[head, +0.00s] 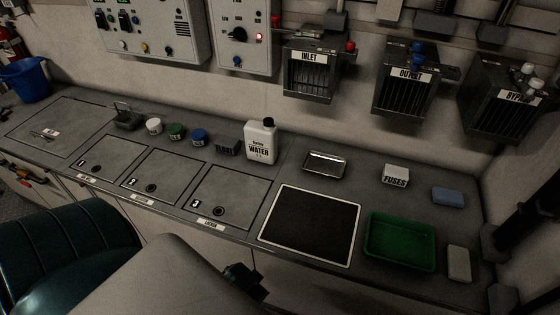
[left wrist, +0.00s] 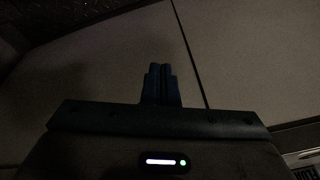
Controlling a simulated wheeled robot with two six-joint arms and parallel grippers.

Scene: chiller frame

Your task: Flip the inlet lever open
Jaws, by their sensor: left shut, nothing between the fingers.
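The inlet box (head: 310,75), a dark slatted housing with a white INLET label, hangs on the back wall in the head view. A red knob (head: 350,46) shows at its upper right, seemingly the end of the inlet lever; the lever's shaft is too dark to make out. My left gripper (head: 244,281) is low in the head view, in front of the counter, far below and left of the inlet box. In the left wrist view its fingers (left wrist: 160,84) are together and empty, before pale panels. My right gripper is not in view.
The outlet box (head: 403,90) and bypass box (head: 500,105) hang to the right. The counter below holds a water bottle (head: 261,141), a metal tray (head: 325,164), a fuses box (head: 396,175), a green tray (head: 372,246) and a black mat (head: 310,225). Control panels (head: 155,30) are upper left.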

